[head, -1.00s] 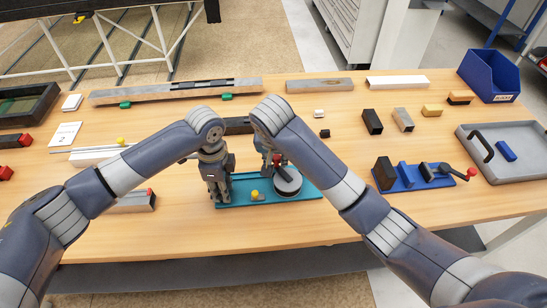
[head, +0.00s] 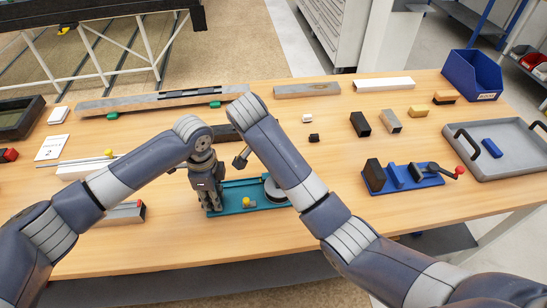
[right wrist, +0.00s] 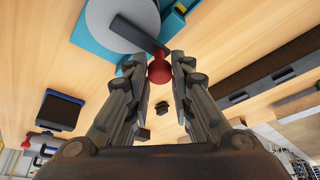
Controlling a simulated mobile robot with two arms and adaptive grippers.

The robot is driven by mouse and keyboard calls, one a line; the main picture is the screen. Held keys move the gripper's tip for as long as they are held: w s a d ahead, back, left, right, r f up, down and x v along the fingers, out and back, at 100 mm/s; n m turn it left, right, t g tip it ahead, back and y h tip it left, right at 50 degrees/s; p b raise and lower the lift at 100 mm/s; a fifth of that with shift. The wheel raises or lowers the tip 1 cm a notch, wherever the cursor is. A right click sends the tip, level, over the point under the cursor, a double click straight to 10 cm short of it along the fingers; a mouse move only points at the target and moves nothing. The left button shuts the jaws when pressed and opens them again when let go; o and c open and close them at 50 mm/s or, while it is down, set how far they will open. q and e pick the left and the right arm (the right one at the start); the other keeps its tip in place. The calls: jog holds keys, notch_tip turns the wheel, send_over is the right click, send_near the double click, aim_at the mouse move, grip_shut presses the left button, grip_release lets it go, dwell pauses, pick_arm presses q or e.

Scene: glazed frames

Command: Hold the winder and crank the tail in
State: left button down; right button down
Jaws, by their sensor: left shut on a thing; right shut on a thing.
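The winder has a teal base (head: 235,186) on the table with a grey drum (head: 274,190) at its right end and a small yellow knob in front. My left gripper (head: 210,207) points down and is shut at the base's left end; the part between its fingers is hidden. In the right wrist view, my right gripper (right wrist: 166,66) is shut around the red crank knob (right wrist: 160,70). A dark crank arm (right wrist: 138,35) runs from that knob over the drum (right wrist: 108,22). In the head view, my right forearm hides the knob and part of the drum.
A blue fixture with a red-knobbed crank (head: 407,182) and a grey tray (head: 505,165) stand to the right. Small blocks and a blue bin (head: 472,75) lie beyond. A long grey bar (head: 150,102) lies at the back left. The table's front strip is clear.

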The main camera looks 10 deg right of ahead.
jog(key=shift+d+f, duration=0.15)
jog(key=shift+d, duration=0.1)
jog(key=c, duration=1.4)
grip_release()
jog(key=shift+c, duration=0.2)
jog(key=shift+a, duration=0.1)
